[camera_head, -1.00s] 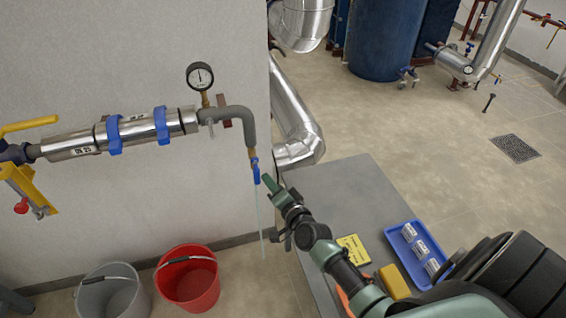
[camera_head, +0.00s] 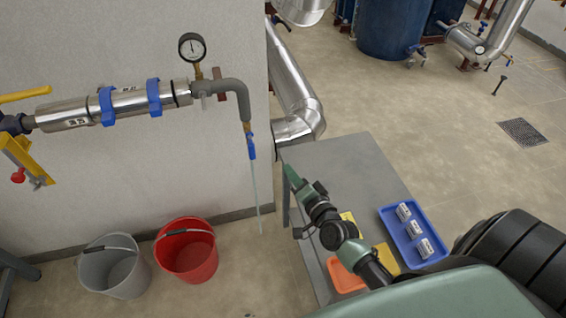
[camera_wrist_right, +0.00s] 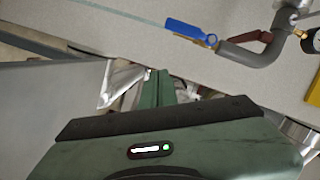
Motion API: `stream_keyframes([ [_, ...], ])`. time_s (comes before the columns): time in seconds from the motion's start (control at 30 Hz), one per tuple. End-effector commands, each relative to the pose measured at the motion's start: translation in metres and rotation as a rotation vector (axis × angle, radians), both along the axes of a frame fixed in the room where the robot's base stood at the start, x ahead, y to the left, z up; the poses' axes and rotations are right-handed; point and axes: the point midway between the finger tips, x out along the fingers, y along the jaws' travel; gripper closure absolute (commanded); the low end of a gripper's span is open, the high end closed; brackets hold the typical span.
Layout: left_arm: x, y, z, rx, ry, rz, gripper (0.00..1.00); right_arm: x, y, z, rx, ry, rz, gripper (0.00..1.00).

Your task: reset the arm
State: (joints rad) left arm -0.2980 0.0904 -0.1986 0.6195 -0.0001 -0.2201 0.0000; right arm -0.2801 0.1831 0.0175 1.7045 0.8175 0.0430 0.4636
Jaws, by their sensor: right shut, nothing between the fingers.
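My right gripper (camera_head: 291,177) is shut and empty, a little to the right of the drain pipe and above the grey table (camera_head: 345,160). In the right wrist view its green fingers (camera_wrist_right: 160,86) lie together. The blue valve handle (camera_head: 251,146) hangs at the end of the bent grey pipe (camera_head: 240,95), apart from the gripper. It also shows in the right wrist view (camera_wrist_right: 190,31). A thin pale stream (camera_head: 257,195) runs down below it. My left gripper is not in view.
A red bucket (camera_head: 187,262) and a grey bucket (camera_head: 112,275) stand on the floor at the lower left. A blue tray (camera_head: 393,226) with small labelled items and an orange tray (camera_head: 343,278) lie on the table. A pressure gauge (camera_head: 192,47) stands above the pipe.

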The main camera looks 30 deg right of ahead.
Motion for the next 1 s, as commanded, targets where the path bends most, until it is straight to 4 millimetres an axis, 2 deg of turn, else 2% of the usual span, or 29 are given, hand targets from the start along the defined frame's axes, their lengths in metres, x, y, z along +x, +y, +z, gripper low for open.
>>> stream_keyframes([
  [0.03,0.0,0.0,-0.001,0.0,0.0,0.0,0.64,-0.007,0.0,-0.001,-0.001,0.001,0.001,1.0],
  [0.2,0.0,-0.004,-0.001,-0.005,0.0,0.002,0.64,-0.018,0.0,0.0,0.001,0.0,0.0,1.0],
  [0.5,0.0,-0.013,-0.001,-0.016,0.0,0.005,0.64,-0.019,0.0,0.001,0.001,-0.001,-0.001,1.0],
  [0.77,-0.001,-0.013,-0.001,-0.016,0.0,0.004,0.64,-0.018,0.0,0.001,0.001,-0.001,-0.001,1.0],
  [0.87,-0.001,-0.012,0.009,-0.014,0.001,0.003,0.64,-0.018,0.0,0.011,0.001,-0.001,-0.001,1.0],
  [1.0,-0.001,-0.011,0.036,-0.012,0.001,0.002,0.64,-0.018,0.0,0.038,0.001,-0.001,-0.001,1.0],
])
